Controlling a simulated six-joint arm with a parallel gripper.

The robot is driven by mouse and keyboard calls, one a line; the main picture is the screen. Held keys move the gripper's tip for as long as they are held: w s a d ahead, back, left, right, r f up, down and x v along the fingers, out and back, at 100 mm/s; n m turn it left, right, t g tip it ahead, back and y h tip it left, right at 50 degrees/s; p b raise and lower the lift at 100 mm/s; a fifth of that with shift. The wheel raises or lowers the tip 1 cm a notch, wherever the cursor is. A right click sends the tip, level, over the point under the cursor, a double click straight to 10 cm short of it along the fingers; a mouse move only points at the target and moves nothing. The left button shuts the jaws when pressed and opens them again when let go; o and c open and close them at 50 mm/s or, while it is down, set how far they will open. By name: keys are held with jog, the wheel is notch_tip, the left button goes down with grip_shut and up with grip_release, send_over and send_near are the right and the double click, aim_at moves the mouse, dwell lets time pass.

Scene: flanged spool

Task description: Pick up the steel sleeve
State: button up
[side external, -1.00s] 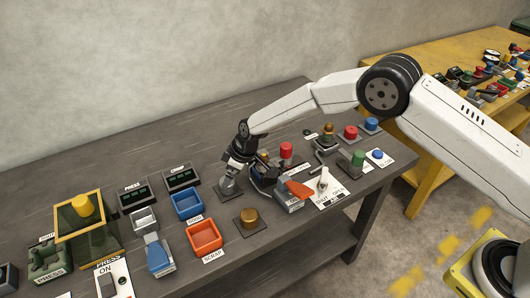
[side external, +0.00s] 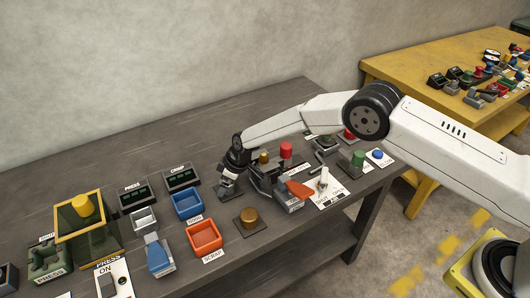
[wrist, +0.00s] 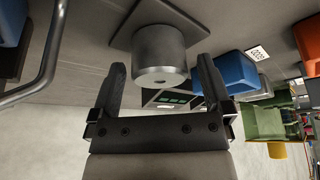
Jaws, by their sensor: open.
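The steel sleeve (wrist: 160,55) is a grey metal cylinder standing on a dark square plate (wrist: 196,14). In the wrist view it sits between the two fingers of my gripper (wrist: 162,82), with a small gap on each side. My gripper is open and not closed on it.
A blue bin (side external: 187,203) and an orange bin (side external: 204,235) stand left of my gripper. A brass cylinder (side external: 249,217) on a plate is in front. A fixture with an orange-red handle (side external: 299,189) stands close on the right. Bare table lies behind.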

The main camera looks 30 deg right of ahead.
jog(key=c, duration=1.2)
jog(key=shift+r, duration=0.2)
jog(key=shift+r, duration=1.45)
jog(key=shift+s+d+r, duration=0.75)
jog(key=shift+s+r, duration=0.9)
jog(key=shift+s, duration=0.55)
jog(key=shift+s+d+r, duration=0.8)
jog(key=shift+s+r, duration=0.8)
jog(key=shift+s, duration=0.6)
jog(key=shift+s+d+r, duration=0.75)
jog(key=shift+s+r, duration=0.9)
jog(key=shift+s, duration=0.55)
